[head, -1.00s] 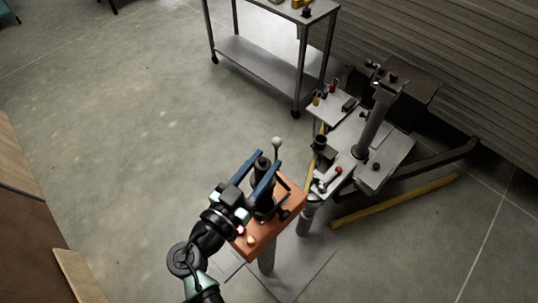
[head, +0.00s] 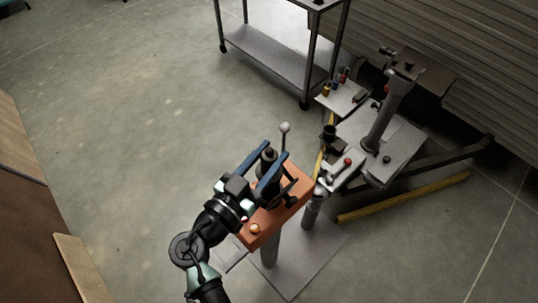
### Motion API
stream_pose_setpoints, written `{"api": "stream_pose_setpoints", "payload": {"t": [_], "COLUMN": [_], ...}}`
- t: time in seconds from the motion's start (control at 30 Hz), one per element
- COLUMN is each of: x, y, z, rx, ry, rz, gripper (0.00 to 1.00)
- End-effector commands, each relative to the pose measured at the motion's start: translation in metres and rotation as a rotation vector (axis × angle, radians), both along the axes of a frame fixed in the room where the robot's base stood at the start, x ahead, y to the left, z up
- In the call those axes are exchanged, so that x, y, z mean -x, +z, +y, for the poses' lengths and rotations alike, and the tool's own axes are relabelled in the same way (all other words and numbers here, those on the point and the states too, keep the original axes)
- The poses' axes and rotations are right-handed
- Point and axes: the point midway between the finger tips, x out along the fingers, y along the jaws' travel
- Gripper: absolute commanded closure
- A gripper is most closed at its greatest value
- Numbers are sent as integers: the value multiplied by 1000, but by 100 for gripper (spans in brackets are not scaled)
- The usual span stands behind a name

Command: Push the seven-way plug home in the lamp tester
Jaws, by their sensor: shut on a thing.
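The lamp tester (head: 262,237) is an orange box on a grey post, low in the middle of the head view. A small amber lamp (head: 255,229) shows on its near end. My gripper (head: 281,156), with two blue fingers, reaches over the box from the lower left. It is shut on the black seven-way plug (head: 268,162), which stands roughly upright above the box top. The plug's lower end and the socket are hidden by the fingers and dark parts, so I cannot tell how deep it sits.
A thin lever with a pale ball (head: 285,127) rises behind the plug. A trailer hitch frame (head: 400,155) with a jack post stands to the right, with a yellow bar (head: 405,197) on the floor. A wheeled trolley (head: 270,62) stands behind.

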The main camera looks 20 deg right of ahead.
Motion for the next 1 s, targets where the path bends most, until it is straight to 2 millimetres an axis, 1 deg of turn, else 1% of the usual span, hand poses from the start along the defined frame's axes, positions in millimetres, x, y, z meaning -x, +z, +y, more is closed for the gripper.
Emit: {"api": "stream_pose_setpoints", "payload": {"t": [0.03, 0.23, 1.0], "x": [0, 0, 0], "y": [-9, -20, -21], "z": [0, 0, 0], "rx": [0, 0, 0], "ry": [0, 0, 0], "rz": [-1, -1, -2], "gripper": [100, 100, 100]}}
